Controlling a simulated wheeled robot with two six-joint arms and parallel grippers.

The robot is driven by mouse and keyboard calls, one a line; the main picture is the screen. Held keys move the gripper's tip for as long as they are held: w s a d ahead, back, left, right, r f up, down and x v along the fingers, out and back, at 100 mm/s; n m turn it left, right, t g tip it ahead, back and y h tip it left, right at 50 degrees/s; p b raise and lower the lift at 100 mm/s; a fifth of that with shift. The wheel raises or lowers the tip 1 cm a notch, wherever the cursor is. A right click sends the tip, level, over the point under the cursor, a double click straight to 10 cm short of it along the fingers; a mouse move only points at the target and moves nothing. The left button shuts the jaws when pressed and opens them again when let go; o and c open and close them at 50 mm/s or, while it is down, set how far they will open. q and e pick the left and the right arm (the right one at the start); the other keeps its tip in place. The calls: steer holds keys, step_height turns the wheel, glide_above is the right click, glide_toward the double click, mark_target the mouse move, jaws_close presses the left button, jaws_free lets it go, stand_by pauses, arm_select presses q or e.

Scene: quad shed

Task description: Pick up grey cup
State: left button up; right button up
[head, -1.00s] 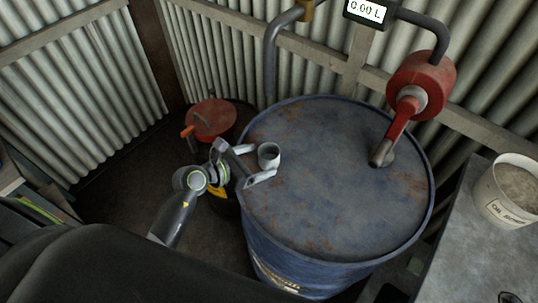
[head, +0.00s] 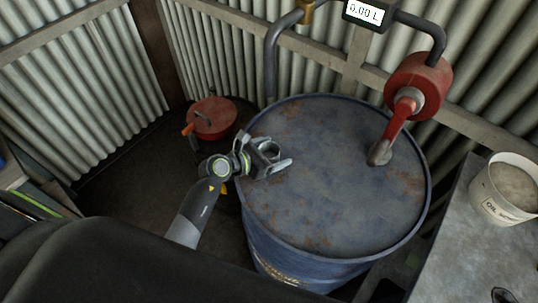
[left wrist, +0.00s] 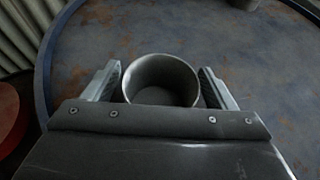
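The grey cup (left wrist: 160,82) stands upright and open-topped on the rusty blue drum lid (head: 335,180). My left gripper (left wrist: 160,75) is open, with one finger on each side of the cup. Narrow gaps seem to show between the fingers and the cup wall. In the head view the cup (head: 269,150) is partly hidden by the left gripper (head: 281,152), which is low over the lid's left edge. The cup looks empty inside. My right gripper is not in view.
A red hand pump (head: 415,88) with a spout rises from the drum's right side. A red-lidded can (head: 212,118) stands on the floor behind left. A white bucket (head: 503,190) stands on the bench (head: 455,255) at right. The middle of the lid is clear.

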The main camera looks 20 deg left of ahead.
arm_select(q)
steer(key=c, duration=1)
steer(key=shift+r, duration=0.1)
